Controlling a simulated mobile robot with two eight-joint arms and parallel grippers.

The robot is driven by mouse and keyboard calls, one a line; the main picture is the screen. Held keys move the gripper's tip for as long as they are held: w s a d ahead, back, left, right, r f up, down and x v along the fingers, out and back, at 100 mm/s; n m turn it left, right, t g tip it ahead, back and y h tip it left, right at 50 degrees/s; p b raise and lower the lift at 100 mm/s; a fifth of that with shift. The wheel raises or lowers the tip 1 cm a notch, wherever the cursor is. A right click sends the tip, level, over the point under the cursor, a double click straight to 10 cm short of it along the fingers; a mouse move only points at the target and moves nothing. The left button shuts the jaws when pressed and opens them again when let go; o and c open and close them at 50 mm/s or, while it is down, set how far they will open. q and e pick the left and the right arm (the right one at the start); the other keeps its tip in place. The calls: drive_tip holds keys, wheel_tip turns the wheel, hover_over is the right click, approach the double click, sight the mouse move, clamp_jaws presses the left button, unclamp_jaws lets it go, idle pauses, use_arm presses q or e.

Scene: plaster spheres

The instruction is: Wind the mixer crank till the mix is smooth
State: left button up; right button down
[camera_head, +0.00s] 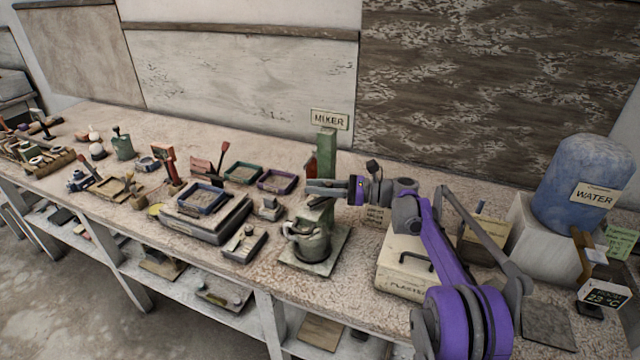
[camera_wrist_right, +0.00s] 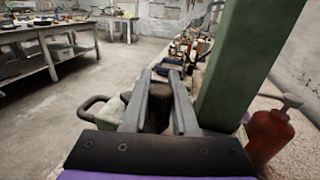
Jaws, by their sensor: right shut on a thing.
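The mixer stands mid-bench in the head view, with a green column (camera_head: 327,150) under a MIXER sign (camera_head: 329,120). A grey metal pot (camera_head: 308,243) sits on its base plate (camera_head: 325,262). My right gripper (camera_head: 318,190) reaches in from the right, above the pot and in front of the column. In the right wrist view its fingers are shut on a dark brown knob (camera_wrist_right: 158,108), which looks like the crank's grip. The green column (camera_wrist_right: 240,60) rises close beside the fingers there. I cannot see the mix inside the pot. My left gripper is not in view.
A plaster box (camera_head: 400,270) with a dark handle stands under my right arm. A blue water jug (camera_head: 585,185) is at the right. A red bottle (camera_wrist_right: 268,135) stands near the column. Trays and tools crowd the bench to the left, including a blue-rimmed tray (camera_head: 203,198).

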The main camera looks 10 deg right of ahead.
drive_tip(key=shift+w+a+n+g+y+p, duration=0.15)
drive_tip(key=shift+n+g+p, duration=0.25)
drive_tip(key=shift+g, duration=0.3)
drive_tip(key=shift+a+n+g+y+p, duration=0.15)
drive_tip(key=shift+n+g+p, duration=0.1)
drive_tip(key=shift+n+g, duration=0.35)
drive_tip(key=c, duration=0.7)
unclamp_jaws()
